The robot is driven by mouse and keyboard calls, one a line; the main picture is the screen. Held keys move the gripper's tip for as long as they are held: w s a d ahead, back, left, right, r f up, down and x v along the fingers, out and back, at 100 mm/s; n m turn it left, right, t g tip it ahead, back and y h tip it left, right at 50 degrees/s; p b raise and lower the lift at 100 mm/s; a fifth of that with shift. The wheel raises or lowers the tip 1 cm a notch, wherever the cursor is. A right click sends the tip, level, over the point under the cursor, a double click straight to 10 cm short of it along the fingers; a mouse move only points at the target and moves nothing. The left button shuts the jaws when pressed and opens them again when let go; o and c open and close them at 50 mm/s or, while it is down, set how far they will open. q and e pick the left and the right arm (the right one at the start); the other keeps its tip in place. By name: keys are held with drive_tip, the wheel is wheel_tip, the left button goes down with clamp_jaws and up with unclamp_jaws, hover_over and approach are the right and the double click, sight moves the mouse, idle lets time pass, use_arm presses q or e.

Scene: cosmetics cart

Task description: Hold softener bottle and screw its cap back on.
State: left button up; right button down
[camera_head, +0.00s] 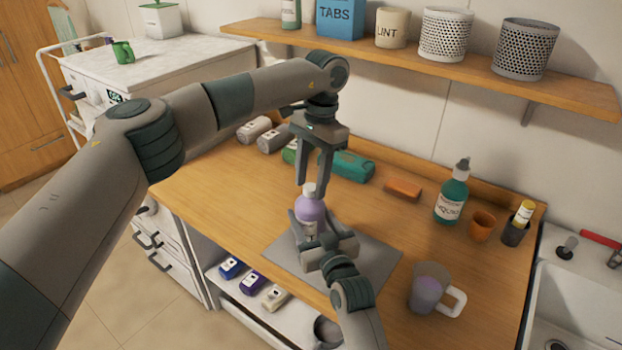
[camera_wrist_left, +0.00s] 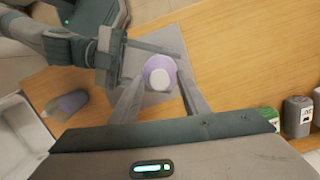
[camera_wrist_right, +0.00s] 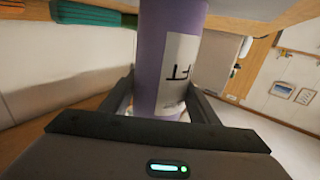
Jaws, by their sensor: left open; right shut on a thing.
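The purple softener bottle (camera_head: 310,209) stands upright above the grey mat (camera_head: 281,262), with a white cap (camera_head: 310,188) at its top. From above, the cap shows as a white disc (camera_wrist_left: 160,77) centred on the bottle; I cannot tell how tightly it sits. My right gripper (camera_head: 314,228) is shut around the bottle's body. In the right wrist view the bottle (camera_wrist_right: 168,55) stands between its fingers, its label partly visible. My left gripper (camera_head: 313,188) points down from above, open, its fingertips on either side of the cap, apparently not gripping it.
A mug (camera_head: 430,287) stands at the front right. A shelf (camera_head: 450,69) hangs above.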

use_arm(q)
drive_tip(key=shift+r, duration=2.2)
drive_tip(key=shift+c, duration=0.4)
